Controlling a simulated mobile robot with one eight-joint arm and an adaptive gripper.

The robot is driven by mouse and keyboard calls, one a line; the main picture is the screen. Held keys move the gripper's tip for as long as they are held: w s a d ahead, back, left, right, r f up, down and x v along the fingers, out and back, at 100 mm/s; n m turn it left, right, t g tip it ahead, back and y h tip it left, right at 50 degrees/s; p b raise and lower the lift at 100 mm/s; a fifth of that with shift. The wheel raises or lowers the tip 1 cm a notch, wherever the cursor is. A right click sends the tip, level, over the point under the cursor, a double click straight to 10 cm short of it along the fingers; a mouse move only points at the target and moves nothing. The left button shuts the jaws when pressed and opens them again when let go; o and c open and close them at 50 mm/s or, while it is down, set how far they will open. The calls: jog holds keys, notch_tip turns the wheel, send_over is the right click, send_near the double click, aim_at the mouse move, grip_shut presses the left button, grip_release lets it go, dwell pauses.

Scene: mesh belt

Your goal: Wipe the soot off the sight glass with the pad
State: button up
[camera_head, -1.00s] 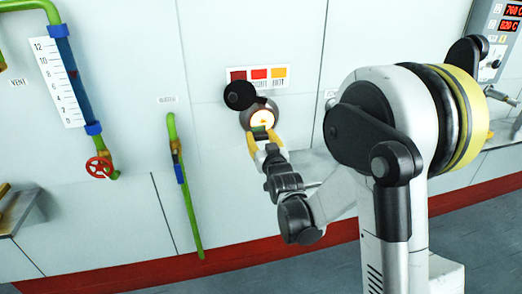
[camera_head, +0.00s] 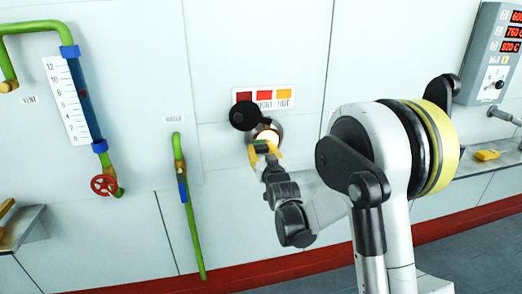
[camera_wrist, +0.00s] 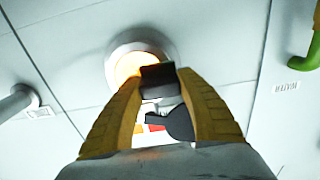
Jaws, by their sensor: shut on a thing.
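The sight glass (camera_head: 268,134) is a round, glowing window in a metal ring on the pale wall. It also shows in the wrist view (camera_wrist: 128,64), with a darker reddish area along part of its glow. My gripper (camera_head: 265,149) is just in front of its lower part. Its yellow fingers are shut on the pad (camera_wrist: 158,80), a small dark block that overlaps the glass edge in the wrist view. I cannot tell whether the pad touches the glass. The pad and fingers hide part of the glass.
A black round cover (camera_head: 245,116) hangs at the upper left of the glass, below a colour chart (camera_head: 263,98). Green pipes with a red valve wheel (camera_head: 103,185) are at left. A control panel (camera_head: 497,55) and a shelf with a yellow object (camera_head: 487,155) are at right.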

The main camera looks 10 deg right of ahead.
jog(key=shift+w, duration=0.95)
dwell(0.3)
jog(key=shift+s, duration=0.2)
jog(key=shift+s, duration=2.9)
jog(key=shift+s, duration=0.1)
jog(key=shift+s, duration=1.45)
jog(key=shift+w, duration=0.15)
jog(key=shift+w, duration=3.5)
jog(key=shift+w, duration=1)
